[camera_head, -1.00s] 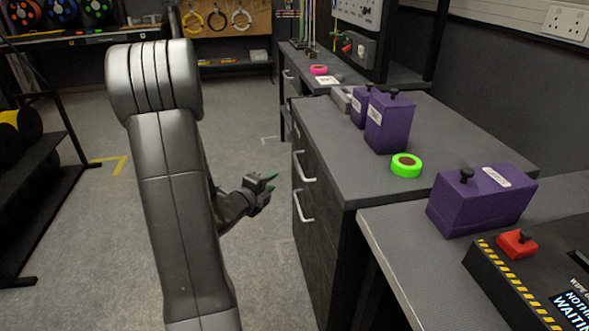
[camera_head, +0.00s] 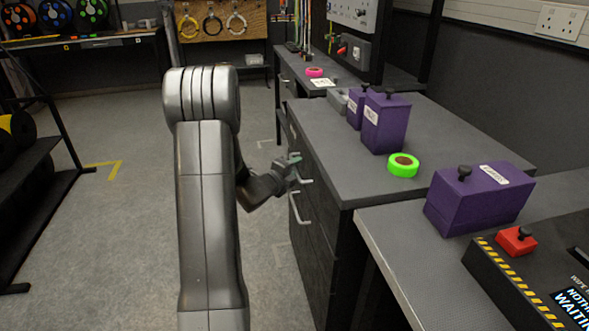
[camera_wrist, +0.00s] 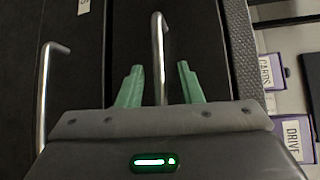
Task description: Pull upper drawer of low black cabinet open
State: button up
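The low black cabinet (camera_head: 317,262) stands right of my arm, its drawer fronts facing left. The upper drawer's silver bar handle (camera_head: 304,178) is beside my gripper (camera_head: 293,165). In the wrist view, my gripper (camera_wrist: 160,85) has its two green fingers apart, one on each side of the upper handle (camera_wrist: 158,50), with gaps visible on both sides. The lower drawer's handle (camera_head: 300,210) also shows at the left of the wrist view (camera_wrist: 45,90). Both drawers look closed. The near end of the upper handle is hidden by my gripper body in the wrist view.
Purple boxes (camera_head: 386,125) and a green tape roll (camera_head: 403,165) sit on the cabinet top. A nearer bench carries another purple box (camera_head: 478,200) and a black unit with a red button (camera_head: 516,240). Floor left of the cabinet (camera_head: 130,220) is clear.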

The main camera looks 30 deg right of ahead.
jog(key=shift+w+d, duration=0.15)
jog(key=shift+d, duration=0.05)
grip_shut()
jog(key=shift+a, duration=0.15)
jog(key=w+a, duration=0.3)
jog(key=a, duration=1.1)
jog(key=w+a+b, duration=0.1)
jog(key=w+a, duration=0.2)
jog(key=a, duration=1.1)
jog(key=shift+w, duration=0.35)
